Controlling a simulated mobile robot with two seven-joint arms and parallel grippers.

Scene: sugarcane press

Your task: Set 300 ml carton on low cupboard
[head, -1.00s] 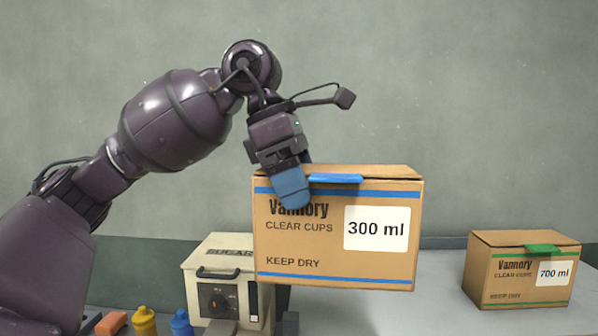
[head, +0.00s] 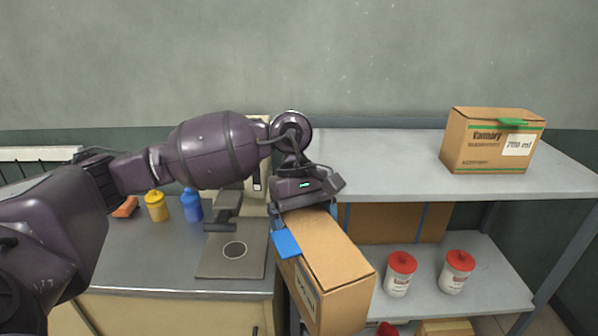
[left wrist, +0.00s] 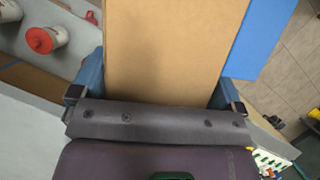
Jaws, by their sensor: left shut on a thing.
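The 300 ml carton (head: 336,270) is a brown box with a blue tab (head: 286,243). In the head view its top faces me and its labelled side is turned down and left, seen edge-on. My left gripper (head: 303,208) is shut on the carton's far end, holding it in the air in front of the shelf. In the left wrist view the carton (left wrist: 165,45) fills the space between the two blue fingers. A low cupboard (head: 170,312) with a grey top stands at the left. My right gripper is not in view.
On the counter are the press (head: 232,255), a yellow bottle (head: 156,206), a blue bottle (head: 192,205) and an orange block (head: 125,207). A 700 ml carton (head: 490,140) stands on the upper shelf (head: 390,175). Red-lidded tubs (head: 400,274) stand on the lower shelf.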

